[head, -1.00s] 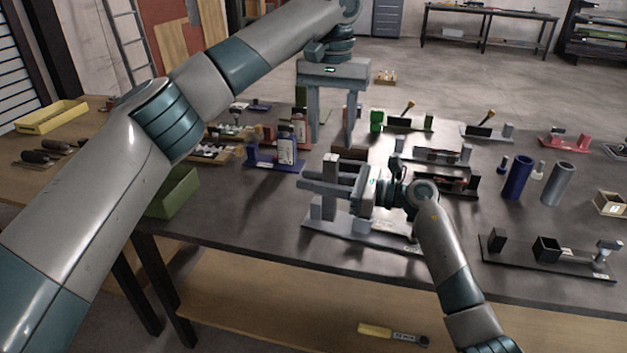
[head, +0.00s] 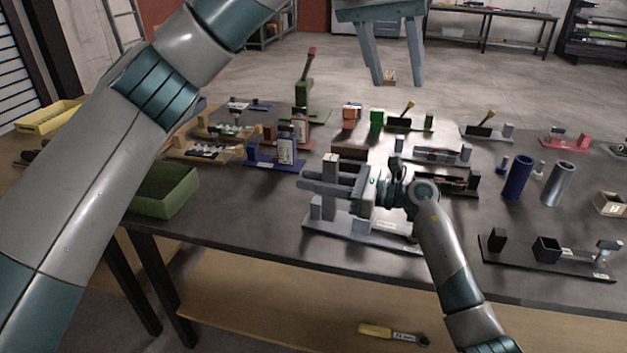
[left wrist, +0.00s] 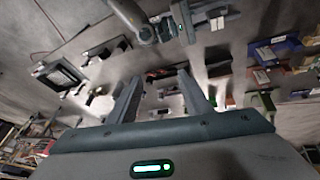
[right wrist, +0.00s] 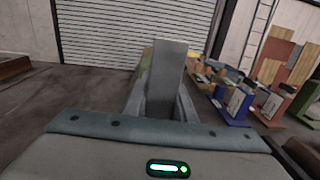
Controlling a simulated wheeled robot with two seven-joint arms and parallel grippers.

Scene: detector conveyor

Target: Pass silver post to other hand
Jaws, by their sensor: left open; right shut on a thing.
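The silver post (head: 329,170) is upright between the fingers of my right gripper (head: 325,190), which is shut on it. It stands over the left end of a grey base (head: 345,225); I cannot tell whether its lower end touches that base. In the right wrist view the post (right wrist: 170,70) rises between the fingers. My left gripper (head: 397,82) is open and empty, with its fingers pointing down. It is high up, above and to the right of the post in the head view and well apart from it. Its open fingers also show in the left wrist view (left wrist: 162,85).
An open green bin (head: 165,190) stands at the table's left front. Blue and silver cylinders (head: 518,177) stand at the right. A black fixture (head: 550,258) lies at the right front. Several coloured fixtures fill the back of the table.

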